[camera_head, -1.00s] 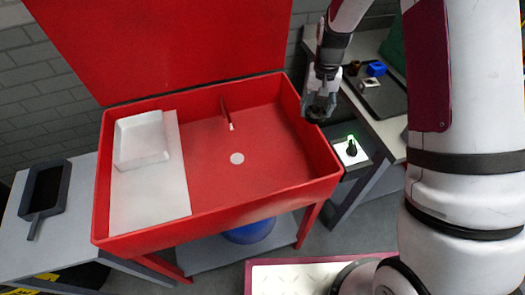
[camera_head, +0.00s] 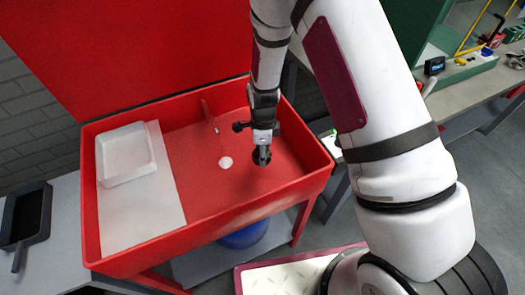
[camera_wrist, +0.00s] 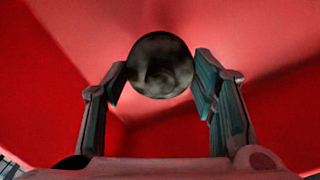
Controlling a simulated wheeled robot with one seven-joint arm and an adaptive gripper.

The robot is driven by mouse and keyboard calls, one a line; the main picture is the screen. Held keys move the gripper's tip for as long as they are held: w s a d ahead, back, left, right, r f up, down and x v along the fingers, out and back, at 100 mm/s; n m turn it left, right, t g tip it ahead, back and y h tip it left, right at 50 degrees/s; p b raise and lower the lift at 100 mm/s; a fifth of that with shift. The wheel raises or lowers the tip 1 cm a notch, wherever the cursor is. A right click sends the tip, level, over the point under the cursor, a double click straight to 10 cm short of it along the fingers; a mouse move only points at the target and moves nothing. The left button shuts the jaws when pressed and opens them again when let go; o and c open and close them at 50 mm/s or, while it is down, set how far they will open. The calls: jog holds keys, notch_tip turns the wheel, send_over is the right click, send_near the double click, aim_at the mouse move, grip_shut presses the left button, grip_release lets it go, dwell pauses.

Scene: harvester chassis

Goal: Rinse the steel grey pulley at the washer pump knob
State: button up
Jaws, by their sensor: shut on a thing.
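My gripper (camera_head: 262,150) is inside the red basin (camera_head: 180,248), to the right of the red spout (camera_head: 209,115). In the wrist view my gripper (camera_wrist: 160,85) has its fingers around a dark grey, round pulley (camera_wrist: 161,66), which is held between the fingertips. In the head view the pulley (camera_head: 262,157) shows small and dark at the gripper's end. A faint thin streak runs from the spout tip towards the pale drain disc (camera_head: 225,162). The pump knob is hidden behind my arm; only a little of its lit panel shows at the basin's right.
A white tray (camera_head: 125,153) sits on a white board (camera_head: 140,220) at the basin's left. A dark pan (camera_head: 27,215) lies on the left table. A bench with a green unit (camera_head: 470,68) stands far right. The basin walls surround the gripper.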

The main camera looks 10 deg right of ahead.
jog(key=shift+w+a+f+b, duration=0.45)
jog(key=shift+w+a+b, duration=0.9)
jog(key=shift+a, duration=0.5)
jog(key=shift+w+a+f+b, duration=0.5)
jog(key=shift+w+a+b, duration=0.7)
jog(key=shift+w+a, duration=0.5)
jog(key=shift+w+a+f+b, duration=0.45)
jog(key=shift+w+a+b, duration=0.85)
jog(key=shift+a, duration=0.65)
jog(key=shift+w, duration=0.1)
jog(key=shift+w+d, duration=0.4)
jog(key=shift+s+a, duration=0.1)
jog(key=shift+s+a, duration=0.3)
jog(key=shift+s, duration=0.1)
jog(key=shift+w, duration=0.1)
jog(key=shift+w+d, duration=0.35)
jog(key=shift+w, duration=0.05)
jog(key=shift+s+d, duration=0.1)
jog(key=shift+s+d+p, duration=1)
jog(key=shift+s+d, duration=0.25)
jog(key=shift+d, duration=0.3)
jog(key=shift+s+d+p, duration=1)
jog(key=shift+s+d, duration=0.2)
jog(key=shift+d, duration=0.3)
